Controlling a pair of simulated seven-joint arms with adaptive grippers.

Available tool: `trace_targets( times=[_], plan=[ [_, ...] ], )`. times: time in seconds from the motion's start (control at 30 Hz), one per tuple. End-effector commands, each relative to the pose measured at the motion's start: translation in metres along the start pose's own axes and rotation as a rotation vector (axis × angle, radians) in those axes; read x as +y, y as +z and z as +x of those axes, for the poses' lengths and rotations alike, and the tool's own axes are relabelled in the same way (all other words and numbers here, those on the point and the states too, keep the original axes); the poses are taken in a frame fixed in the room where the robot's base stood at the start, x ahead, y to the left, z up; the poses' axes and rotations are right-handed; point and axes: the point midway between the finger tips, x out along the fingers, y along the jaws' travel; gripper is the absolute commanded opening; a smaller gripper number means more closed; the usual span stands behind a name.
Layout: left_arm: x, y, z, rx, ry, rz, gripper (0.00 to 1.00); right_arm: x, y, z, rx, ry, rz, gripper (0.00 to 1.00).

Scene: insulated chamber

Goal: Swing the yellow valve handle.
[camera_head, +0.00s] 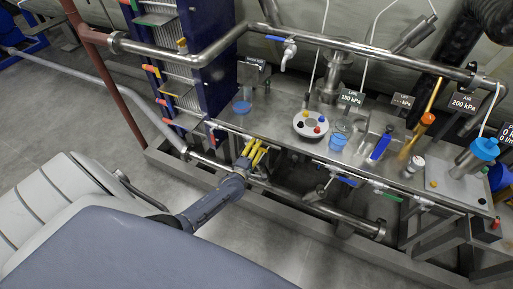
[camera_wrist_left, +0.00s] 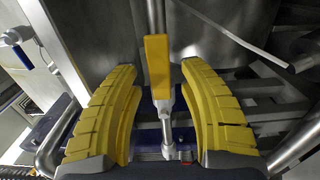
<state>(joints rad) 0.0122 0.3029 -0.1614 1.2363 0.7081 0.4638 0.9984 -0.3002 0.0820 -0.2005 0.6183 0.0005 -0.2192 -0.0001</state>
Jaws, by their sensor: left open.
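The yellow valve handle (camera_wrist_left: 157,66) shows in the left wrist view as an upright flat bar on a metal valve stem. My left gripper (camera_wrist_left: 157,72) has its two yellow ribbed fingers apart, one on each side of the handle. I see a gap between the handle and each finger. In the head view my left gripper (camera_head: 256,153) is at the front edge of the steel bench, near the middle. There I cannot tell the handle apart from the yellow fingers. My right gripper is in neither view.
The steel bench (camera_head: 290,148) carries a white round disc with coloured knobs (camera_head: 310,124), a blue bottle (camera_head: 381,143) and pressure signs. A blue-handled valve (camera_head: 345,181) and a green-handled valve (camera_head: 387,195) sit along its front edge. A metal pipe (camera_head: 320,209) runs below. The floor in front is clear.

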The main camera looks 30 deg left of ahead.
Motion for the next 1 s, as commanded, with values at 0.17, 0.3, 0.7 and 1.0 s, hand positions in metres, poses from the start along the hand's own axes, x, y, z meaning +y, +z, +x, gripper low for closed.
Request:
trace_targets(
  times=[0.17, 0.3, 0.7, 1.0],
  plan=[
    [-0.002, 0.000, -0.015, 0.000, -0.002, -0.001, 0.42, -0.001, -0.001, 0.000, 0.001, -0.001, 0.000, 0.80],
    [-0.001, 0.000, -0.036, -0.001, -0.002, -0.001, 0.42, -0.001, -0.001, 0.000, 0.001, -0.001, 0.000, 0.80],
    [0.000, 0.000, -0.098, 0.000, -0.001, 0.000, 0.42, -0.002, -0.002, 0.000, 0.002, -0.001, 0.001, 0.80],
    [0.000, 0.000, -0.118, 0.000, -0.001, 0.000, 0.42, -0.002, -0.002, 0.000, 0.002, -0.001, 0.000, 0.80]
  ],
)
